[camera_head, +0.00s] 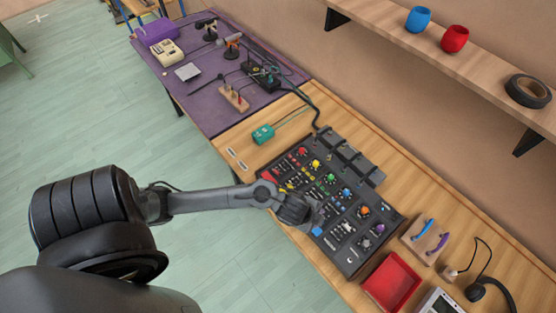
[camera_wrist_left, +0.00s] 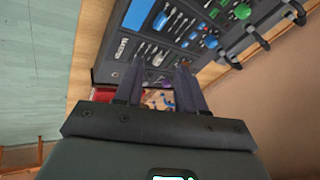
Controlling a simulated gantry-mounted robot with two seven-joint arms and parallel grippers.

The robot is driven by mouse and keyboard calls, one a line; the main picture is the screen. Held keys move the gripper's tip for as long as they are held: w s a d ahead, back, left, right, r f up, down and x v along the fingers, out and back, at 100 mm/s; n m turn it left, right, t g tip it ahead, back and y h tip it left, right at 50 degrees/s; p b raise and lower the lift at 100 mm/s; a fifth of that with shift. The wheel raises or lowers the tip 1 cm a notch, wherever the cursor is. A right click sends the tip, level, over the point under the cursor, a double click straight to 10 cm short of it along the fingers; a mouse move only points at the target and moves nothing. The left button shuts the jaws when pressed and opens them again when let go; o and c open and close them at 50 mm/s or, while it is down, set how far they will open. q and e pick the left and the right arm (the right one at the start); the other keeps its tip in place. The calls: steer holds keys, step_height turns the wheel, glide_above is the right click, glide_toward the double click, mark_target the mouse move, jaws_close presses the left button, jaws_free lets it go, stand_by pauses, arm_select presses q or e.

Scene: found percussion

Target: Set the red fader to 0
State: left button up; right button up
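The black mixer panel (camera_head: 345,240) lies on the wooden table, with rows of coloured knobs and faders. A red piece (camera_head: 268,176) that looks like the red fader's cap is at the panel's left end; its exact setting is too small to read. A separate red knob (camera_head: 302,152) is in the upper row. My left gripper (camera_head: 312,220) is over the panel's front part, to the right of the red fader and close to a blue cap (camera_head: 317,231). In the left wrist view its two fingers (camera_wrist_left: 158,68) are apart with nothing held between them. My right gripper is out of view.
A red tray (camera_head: 392,281) and a wooden holder (camera_head: 425,238) with blue and purple pieces stand right of the panel. A green box (camera_head: 263,134) with a cable lies left of it. A shelf (camera_head: 470,65) overhangs the back.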

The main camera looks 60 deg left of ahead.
arm_select(q)
steer(key=w+a+f+m, duration=0.1)
steer(key=a, duration=0.2)
steer(key=w+a+f+m+g, duration=0.1)
steer(key=a, duration=0.2)
steer(key=w+a+f+m, duration=0.1)
steer(key=a, duration=0.2)
steer(key=shift+w+a+m+g, duration=0.1)
steer(key=shift+m+g, duration=0.3)
steer(key=a+g, duration=0.2)
steer(key=a, duration=0.8)
step_height(320, 180, up, 2)
steer(key=g, duration=0.2)
glide_above(276, 171)
steer(key=shift+y, duration=0.4)
step_height(276, 171, down, 8)
steer(key=b, duration=0.3)
steer(key=shift+d+b, duration=0.1)
steer(key=shift+b, duration=0.2)
steer(key=shift+f, duration=0.85)
steer(key=shift+c, duration=0.3)
jaws_close()
